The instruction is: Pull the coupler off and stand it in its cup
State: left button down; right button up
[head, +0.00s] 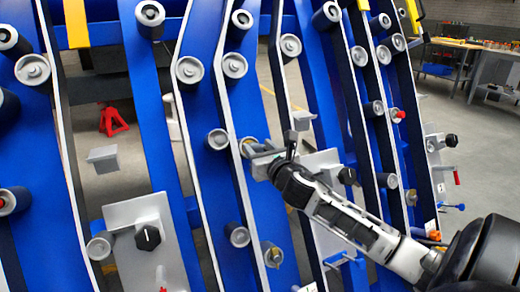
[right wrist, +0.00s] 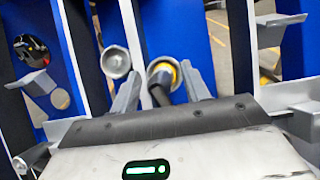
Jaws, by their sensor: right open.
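In the right wrist view a dark coupler-like piece (right wrist: 160,82) with a yellow ring at its far end stands between my two grey fingers. My right gripper (right wrist: 158,88) is open, one finger on each side of it; I cannot tell whether they touch it. In the head view my right gripper (head: 262,158) is at the chassis, right by a round grey fitting (head: 247,147); the dark piece is mostly hidden there. I cannot tell which part is its cup. My left gripper is not in view.
Blue chassis beams (head: 155,120) with many grey round rollers surround the gripper. A plate with a black knob (head: 147,237) is at lower left. A workbench (head: 495,68) stands far right.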

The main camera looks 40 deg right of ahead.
grip_shut()
jog(key=shift+s+a+r+p, duration=0.25)
jog(key=shift+s+r+p, duration=0.25)
jog(key=shift+p, duration=0.2)
jog(key=shift+s+a+r+p, duration=0.15)
jog(key=shift+s+r+p, duration=0.1)
jog(key=shift+s+p, duration=0.2)
jog(key=shift+s+a+r+p, duration=0.1)
jog(key=shift+s+r+p, duration=0.1)
jog(key=shift+s+p, duration=0.25)
